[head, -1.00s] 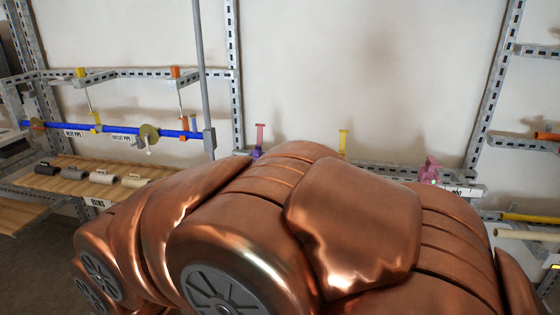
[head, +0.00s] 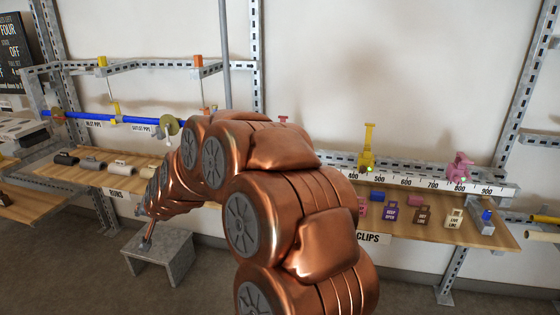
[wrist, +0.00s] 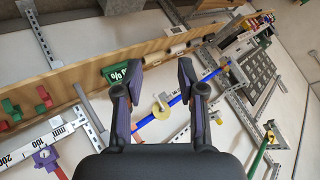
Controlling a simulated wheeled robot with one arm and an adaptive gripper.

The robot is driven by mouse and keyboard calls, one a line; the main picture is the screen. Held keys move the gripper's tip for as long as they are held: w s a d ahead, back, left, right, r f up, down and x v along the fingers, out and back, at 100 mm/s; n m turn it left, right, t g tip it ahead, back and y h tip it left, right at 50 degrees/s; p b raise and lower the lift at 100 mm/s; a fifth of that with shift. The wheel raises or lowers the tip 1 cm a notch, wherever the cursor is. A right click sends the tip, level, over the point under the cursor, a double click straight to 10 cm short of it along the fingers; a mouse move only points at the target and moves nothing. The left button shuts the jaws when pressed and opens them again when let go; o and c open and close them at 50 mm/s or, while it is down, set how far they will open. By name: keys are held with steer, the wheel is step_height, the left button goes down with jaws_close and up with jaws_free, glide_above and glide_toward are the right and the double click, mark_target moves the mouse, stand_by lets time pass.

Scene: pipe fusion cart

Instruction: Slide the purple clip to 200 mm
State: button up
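The purple clip (wrist: 46,160) sits on the white ruler rail (wrist: 24,154) at the lower left of the wrist view, close to the printed 100 and apart from the 200 at the edge. In the head view my arm hides it; only a small red tip (head: 283,119) shows above the arm there. The ruler (head: 420,180) shows from about 400 to 900 in the head view. My gripper (wrist: 157,80) is open and empty in the wrist view, with the clip off to its left. The gripper cannot be made out in the head view.
On the ruler, a yellow clip (head: 367,150) stands between 400 and 500 and a pink clip (head: 460,166) near 800. Below, a wooden shelf (head: 480,238) holds several small tags. A blue pipe (head: 85,118) runs at left. A grey stand (head: 160,258) is on the floor.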

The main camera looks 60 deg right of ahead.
steer(key=w+d+f+m+t+h+b, duration=0.2)
steer(key=d+m+h, duration=0.55)
steer(key=d, duration=1.65)
steer(key=s+d+m+g+h, duration=0.35)
steer(key=s+d, duration=0.25)
steer(key=d, duration=0.4)
steer(key=s+d+m+g+h, duration=0.3)
steer(key=s+d+m+h, duration=0.15)
steer(key=d, duration=0.55)
steer(key=shift+t, duration=0.25)
steer(key=shift+s+f+p+x, duration=0.1)
steer(key=shift+f+x, duration=0.05)
steer(key=shift+x, duration=1.1)
steer(key=shift+s+f+p+x, duration=0.1)
steer(key=shift+x, duration=1.15)
steer(key=shift+s+f+p+x, duration=0.1)
steer(key=shift+f+x, duration=0.05)
steer(key=shift+x, duration=1.1)
steer(key=shift+d, duration=0.15)
jaws_close()
